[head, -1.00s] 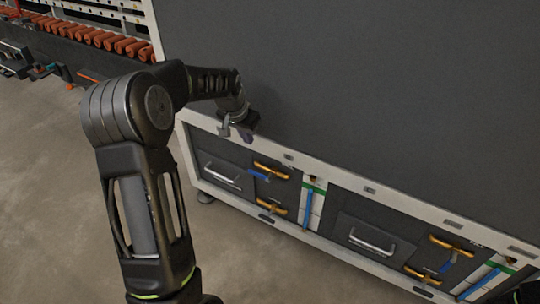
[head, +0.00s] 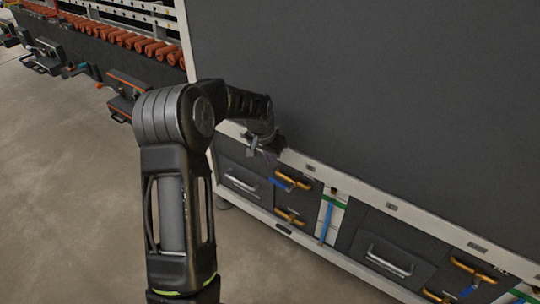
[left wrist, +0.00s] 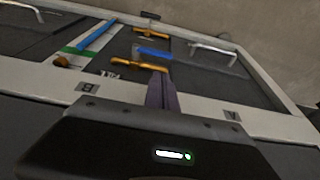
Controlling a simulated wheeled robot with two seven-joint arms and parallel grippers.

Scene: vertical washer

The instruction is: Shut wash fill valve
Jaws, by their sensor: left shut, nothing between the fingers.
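My left gripper (head: 267,150) is at the upper edge of the machine's lower panel strip, above the left group of valves. In the left wrist view its fingers (left wrist: 162,92) are shut with nothing between them. They point toward a short blue lever (left wrist: 154,52) between two orange-yellow handles. That blue lever shows in the head view (head: 279,183), below and right of the gripper, apart from it. A long blue lever (head: 327,222) stands upright on a white panel with a green band to the right. I cannot tell which lever is the wash fill valve. My right gripper is out of view.
The big dark machine wall (head: 380,100) rises above the strip. A silver handle (head: 242,184) is left of the valves, another (head: 388,262) farther right, with more valves (head: 466,278). A rack with orange rollers (head: 120,40) stands at the back left.

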